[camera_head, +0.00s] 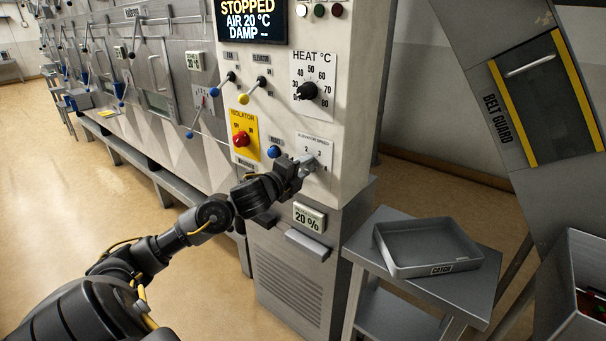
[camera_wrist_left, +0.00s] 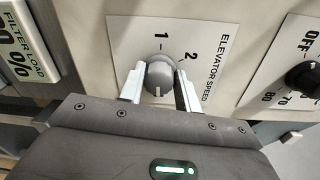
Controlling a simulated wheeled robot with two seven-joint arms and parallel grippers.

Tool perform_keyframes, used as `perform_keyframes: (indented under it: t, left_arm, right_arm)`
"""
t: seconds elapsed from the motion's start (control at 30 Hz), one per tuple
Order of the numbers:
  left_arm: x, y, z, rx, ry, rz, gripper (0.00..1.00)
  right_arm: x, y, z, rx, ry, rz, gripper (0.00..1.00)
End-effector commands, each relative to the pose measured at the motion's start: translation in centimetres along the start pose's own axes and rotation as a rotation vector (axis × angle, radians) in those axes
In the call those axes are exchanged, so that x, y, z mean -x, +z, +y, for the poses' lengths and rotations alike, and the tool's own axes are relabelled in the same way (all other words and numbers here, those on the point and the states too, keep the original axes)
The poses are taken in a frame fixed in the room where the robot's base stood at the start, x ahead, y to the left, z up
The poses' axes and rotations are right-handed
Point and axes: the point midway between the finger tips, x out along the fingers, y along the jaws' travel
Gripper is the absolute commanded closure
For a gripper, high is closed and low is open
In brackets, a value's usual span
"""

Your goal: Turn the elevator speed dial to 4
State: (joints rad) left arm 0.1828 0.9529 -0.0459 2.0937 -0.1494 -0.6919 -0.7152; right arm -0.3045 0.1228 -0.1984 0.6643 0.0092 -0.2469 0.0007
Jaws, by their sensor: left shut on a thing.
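The elevator speed dial (camera_wrist_left: 160,77) is a round grey knob on a white plate (camera_wrist_left: 203,30) marked ELEVATOR SPEED. In the wrist view the numbers 1 and 2 show above it, and a pale mark on the knob seems to face about the 1. My left gripper (camera_wrist_left: 160,88) has its two pale fingers on either side of the knob, shut on it. In the head view my left gripper (camera_head: 304,165) reaches the plate (camera_head: 317,143) at the panel's lower right and hides most of the dial. The numbers 2 and 3 show there. My right gripper is not in view.
A filter load display (camera_head: 309,217) sits below. A grey catch tray (camera_head: 427,246) stands on a side table at right.

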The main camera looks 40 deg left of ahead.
Motion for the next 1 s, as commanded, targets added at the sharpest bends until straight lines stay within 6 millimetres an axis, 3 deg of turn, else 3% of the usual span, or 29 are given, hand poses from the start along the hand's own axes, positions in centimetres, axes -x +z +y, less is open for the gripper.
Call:
perform_keyframes:
  t: [0.67,0.7,0.83,1.0]
  left_arm:
    - [0.0,-0.1,0.06,-0.06,0.001,0.0,0.9]
    - [0.0,-0.1,0.06,-0.06,0.001,0.0,0.63]
    - [0.0,-0.08,0.05,-0.058,0.001,-0.001,0.46]
    - [0.0,-0.05,0.03,-0.057,0.0,-0.002,0.45]
  right_arm:
    - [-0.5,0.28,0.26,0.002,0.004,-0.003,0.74]
    - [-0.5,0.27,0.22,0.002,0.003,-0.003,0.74]
    - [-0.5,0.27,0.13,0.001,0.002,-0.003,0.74]
    - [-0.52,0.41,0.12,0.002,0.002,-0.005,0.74]
